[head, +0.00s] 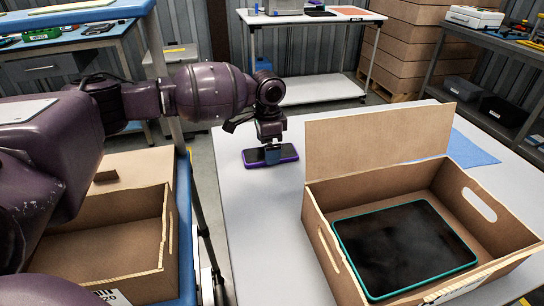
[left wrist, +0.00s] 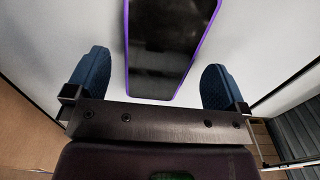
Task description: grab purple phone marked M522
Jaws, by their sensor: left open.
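A phone with a black screen and a purple edge (head: 285,155) lies flat on the white table, left of the carton. No M522 marking can be read on it. In the left wrist view the purple phone (left wrist: 165,45) lies ahead of and between the spread blue fingertips. My left gripper (head: 268,155) is over the phone in the head view. In the left wrist view my left gripper (left wrist: 160,85) is open, with a gap on both sides of the phone. Part of the phone is hidden behind the gripper. My right gripper is not in view.
An open carton (head: 485,205) on the white table (head: 260,210) holds a teal-edged tablet (head: 405,245); its raised flap stands right of the phone. Another open carton (head: 105,235) is at left. A blue sheet (head: 470,150) lies behind the right carton.

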